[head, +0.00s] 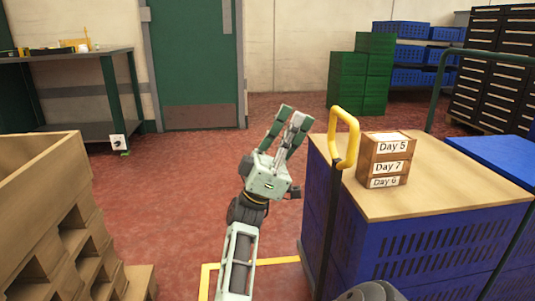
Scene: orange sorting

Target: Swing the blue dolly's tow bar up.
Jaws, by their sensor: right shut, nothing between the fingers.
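The blue dolly (425,245) has slotted sides and a wooden top, and stands at the right of the head view. Its tow bar (328,215) is a dark bar running up along the dolly's left corner, close to upright. The bar ends in a yellow loop handle (345,127) that rises above the wooden top. My right gripper (292,117) is just left of the handle, pointing up and away, apart from it in the picture. It is shut and empty. The bar's lower end is hidden. My left gripper is out of view.
Small wooden boxes (383,170) labelled Day 5, Day 7 and Day 6 are stacked on the dolly. Wooden crates (45,220) stand at left. Another blue unit (500,158) is at far right. Red floor (165,205) is clear left of my arm.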

